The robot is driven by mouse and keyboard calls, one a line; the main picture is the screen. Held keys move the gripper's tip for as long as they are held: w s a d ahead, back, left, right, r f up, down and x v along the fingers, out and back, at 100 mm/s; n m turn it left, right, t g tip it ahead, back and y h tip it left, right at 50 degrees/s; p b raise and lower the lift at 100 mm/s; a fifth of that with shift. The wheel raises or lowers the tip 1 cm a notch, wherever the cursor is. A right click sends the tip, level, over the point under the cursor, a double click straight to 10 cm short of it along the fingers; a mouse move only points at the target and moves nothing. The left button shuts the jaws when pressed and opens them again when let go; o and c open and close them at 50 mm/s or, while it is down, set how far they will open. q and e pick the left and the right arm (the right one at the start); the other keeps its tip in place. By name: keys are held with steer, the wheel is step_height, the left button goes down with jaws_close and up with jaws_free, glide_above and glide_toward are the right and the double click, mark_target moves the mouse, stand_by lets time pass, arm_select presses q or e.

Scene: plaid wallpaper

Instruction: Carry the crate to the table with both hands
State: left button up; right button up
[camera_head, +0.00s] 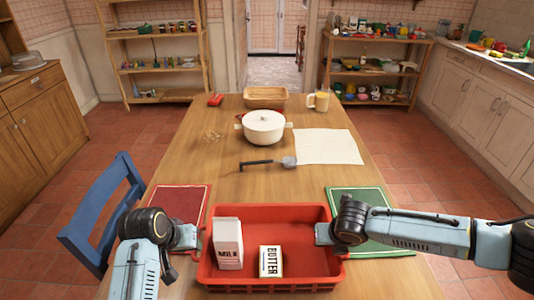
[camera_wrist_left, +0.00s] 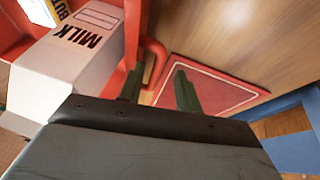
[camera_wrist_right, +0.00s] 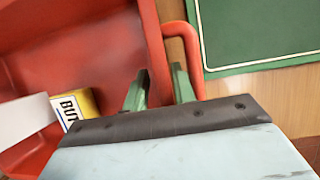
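The red crate (camera_head: 300,213) is at the near end of the wooden table (camera_head: 230,180). It looks level and appears to rest on the table. A white milk carton (camera_head: 228,245) stands in it, with a butter box (camera_head: 270,261) to its right. My left gripper (camera_head: 192,238) is at the crate's left side; in the left wrist view its open fingers (camera_wrist_left: 160,88) are on either side of the red handle. My right gripper (camera_head: 322,235) is at the right side; its fingers (camera_wrist_right: 158,88) are apart, by the wall and handle. Contact is unclear.
A red mat (camera_head: 182,203) and a green mat (camera_head: 358,202) lie beside the crate. A ladle (camera_head: 270,162), white pot (camera_head: 264,127), cloth (camera_head: 330,147), basket (camera_head: 267,97) and mug (camera_head: 319,100) are farther back. A blue chair (camera_head: 100,225) stands at the left.

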steer(key=shift+s+r, duration=0.1)
steer(key=shift+r, duration=0.15)
arm_select(q)
steer(key=v, duration=0.6)
arm_select(e)
steer(key=v, duration=1.1)
steer(key=shift+s+r, duration=0.1)
steer(key=shift+r, duration=0.2)
